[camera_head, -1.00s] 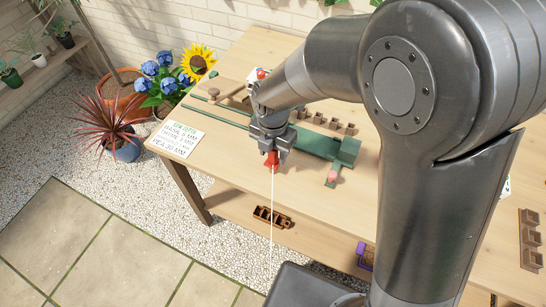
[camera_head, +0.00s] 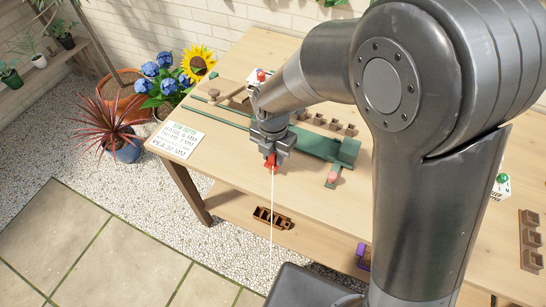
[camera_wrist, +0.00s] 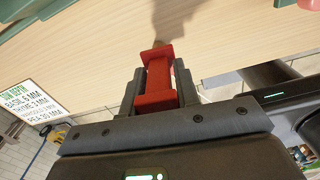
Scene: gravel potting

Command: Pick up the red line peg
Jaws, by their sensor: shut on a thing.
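The red line peg (camera_wrist: 158,80) is between the two fingers of my gripper (camera_wrist: 160,88) in the wrist view, and the fingers are shut on it. In the head view the red peg (camera_head: 270,161) shows just below my gripper (camera_head: 271,150), above the front part of the wooden table (camera_head: 240,170). A thin white line (camera_head: 272,220) hangs from the peg toward the ground. The far side of the peg is hidden.
Small brown pots (camera_head: 330,123) stand farther back. A sowing-depth card (camera_head: 175,137) lies at the left corner. A brown tray (camera_head: 272,217) sits on the lower shelf.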

